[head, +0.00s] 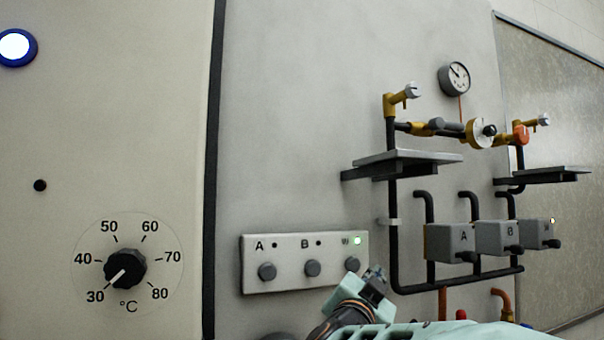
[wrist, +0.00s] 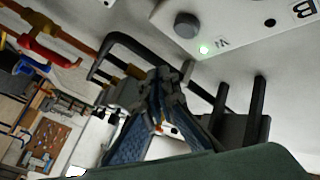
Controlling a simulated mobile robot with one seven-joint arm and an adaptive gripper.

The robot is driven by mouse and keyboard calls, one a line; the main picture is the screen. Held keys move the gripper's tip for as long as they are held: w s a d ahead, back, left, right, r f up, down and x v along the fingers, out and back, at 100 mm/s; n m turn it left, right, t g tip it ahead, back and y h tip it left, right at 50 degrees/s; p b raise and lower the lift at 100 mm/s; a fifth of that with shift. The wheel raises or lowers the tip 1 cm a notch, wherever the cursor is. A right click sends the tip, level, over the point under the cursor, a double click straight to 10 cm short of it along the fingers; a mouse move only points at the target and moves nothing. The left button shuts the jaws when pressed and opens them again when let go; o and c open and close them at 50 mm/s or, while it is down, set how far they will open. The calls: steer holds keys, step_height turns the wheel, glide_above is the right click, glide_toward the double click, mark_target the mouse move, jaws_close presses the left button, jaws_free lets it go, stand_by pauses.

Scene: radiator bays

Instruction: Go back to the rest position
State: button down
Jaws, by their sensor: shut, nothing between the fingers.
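My gripper (wrist: 162,92) shows in the wrist view with its two dark fingers together at the tips and nothing between them. It is in front of the wall with pipes, near the button panel (wrist: 245,17). In the head view my teal arm rises from the bottom edge, below and right of the same button panel (head: 305,280). The fingers are not clearly visible there. The panel has grey buttons, letters A and B, and a lit green lamp (head: 357,240) at its right end; the lamp (wrist: 204,49) also shows in the wrist view.
Black pipes (head: 393,245) and grey boxes (head: 449,242) stand out from the wall right of the panel. Above are a shelf (head: 408,158), yellow fittings and a gauge (head: 454,79). A temperature dial (head: 125,268) is on the left cabinet, its pointer near 30.

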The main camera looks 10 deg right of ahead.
steer(key=shift+a+r, duration=0.2)
steer(key=shift+r, duration=0.2)
